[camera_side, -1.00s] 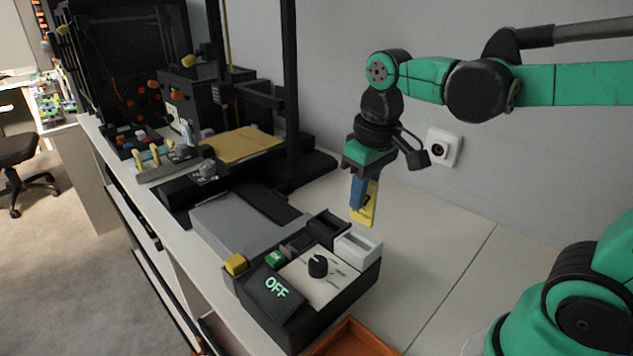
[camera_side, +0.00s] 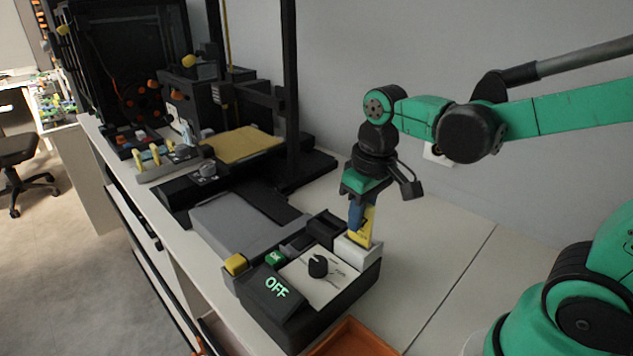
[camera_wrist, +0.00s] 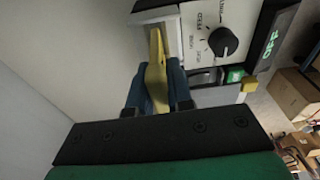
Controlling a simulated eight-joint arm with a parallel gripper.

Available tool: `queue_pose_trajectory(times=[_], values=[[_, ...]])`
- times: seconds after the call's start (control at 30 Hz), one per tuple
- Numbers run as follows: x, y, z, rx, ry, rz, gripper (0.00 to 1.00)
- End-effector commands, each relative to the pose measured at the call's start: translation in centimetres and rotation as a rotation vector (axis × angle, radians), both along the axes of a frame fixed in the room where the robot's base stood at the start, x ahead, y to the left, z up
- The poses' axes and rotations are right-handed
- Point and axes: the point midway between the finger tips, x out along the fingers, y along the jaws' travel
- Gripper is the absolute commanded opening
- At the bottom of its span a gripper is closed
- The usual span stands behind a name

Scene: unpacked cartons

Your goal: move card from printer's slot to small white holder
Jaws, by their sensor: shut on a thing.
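The yellow card (camera_side: 364,228) is upright in my gripper (camera_side: 356,214), whose blue fingers are shut on its upper part. The card's lower end is at the small white holder (camera_side: 352,254), at the right rear corner of the black control box. It looks to be in the holder's opening, but how deep I cannot tell. In the wrist view the card (camera_wrist: 156,75) runs from between the blue fingers (camera_wrist: 157,92) up to the white holder (camera_wrist: 158,20). The printer (camera_side: 245,147), with a yellow plate, stands further back.
Black holders (camera_side: 325,227) stand left of the white one. An orange tray (camera_side: 352,340) lies in front. The table right of the box is clear.

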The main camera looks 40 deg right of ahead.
Motion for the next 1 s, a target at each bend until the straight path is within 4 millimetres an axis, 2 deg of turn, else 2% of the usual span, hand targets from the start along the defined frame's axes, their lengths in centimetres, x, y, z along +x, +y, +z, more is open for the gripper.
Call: queue_pose_trajectory(times=[0.67, 0.7, 0.8, 1.0], values=[[0.0, 0.0, -2.0, 0.000, 0.000, 0.000, 0.00], [0.0, 0.0, -2.0, 0.000, 0.000, 0.000, 0.27], [0.0, 0.0, -2.0, 0.000, 0.000, 0.000, 0.52], [0.0, 0.0, -1.9, 0.000, 0.000, 0.000, 0.52]])
